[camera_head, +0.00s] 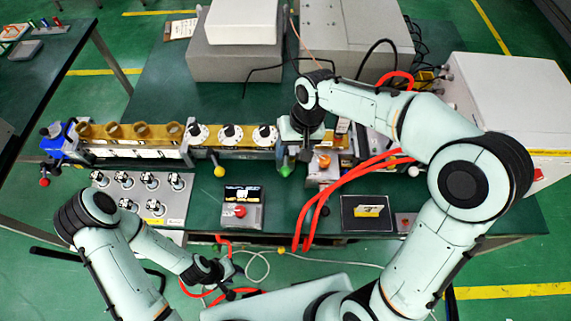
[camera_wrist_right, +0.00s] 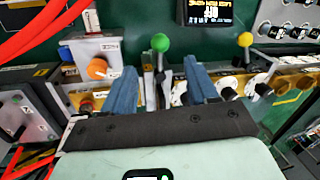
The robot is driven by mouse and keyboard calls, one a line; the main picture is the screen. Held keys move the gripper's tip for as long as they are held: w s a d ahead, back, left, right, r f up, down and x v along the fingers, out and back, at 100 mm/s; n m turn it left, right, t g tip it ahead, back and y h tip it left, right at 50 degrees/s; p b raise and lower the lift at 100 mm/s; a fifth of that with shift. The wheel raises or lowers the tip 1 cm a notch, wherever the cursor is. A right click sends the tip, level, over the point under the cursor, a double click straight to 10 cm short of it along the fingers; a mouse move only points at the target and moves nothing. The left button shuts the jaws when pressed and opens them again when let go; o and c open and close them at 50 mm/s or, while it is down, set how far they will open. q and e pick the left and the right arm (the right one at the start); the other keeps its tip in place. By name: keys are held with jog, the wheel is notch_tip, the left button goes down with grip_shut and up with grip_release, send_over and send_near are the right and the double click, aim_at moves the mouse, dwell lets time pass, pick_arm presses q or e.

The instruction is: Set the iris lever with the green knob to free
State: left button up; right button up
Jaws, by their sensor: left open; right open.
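The green knob (camera_head: 285,171) sits on the iris lever at the front of the long waveguide bench. It also shows in the right wrist view (camera_wrist_right: 160,43), on a thin metal shaft. My right gripper (camera_wrist_right: 160,82) is open, with its two blue fingers on either side of the lever's line. The knob stands beyond the fingertips, and neither finger visibly touches it. In the head view my right gripper (camera_head: 301,138) hangs over the bench just behind the green knob, its fingers mostly hidden. My left gripper (camera_head: 222,272) is open and empty, low in front of the table.
A yellow knob (camera_head: 219,171) stands left of the green one. White dials (camera_head: 231,134) line the bench. An orange knob (camera_wrist_right: 97,68) is on a box beside the right gripper. Red cables (camera_head: 345,192) run close by. A display box (camera_head: 242,207) sits in front.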

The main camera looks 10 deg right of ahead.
aim_at(286, 168)
jog(key=f, duration=0.3)
jog(key=a+f, duration=0.1)
jog(key=f, duration=0.5)
jog(key=shift+w+a, duration=0.2)
jog(key=shift+a, duration=0.2)
grip_shut()
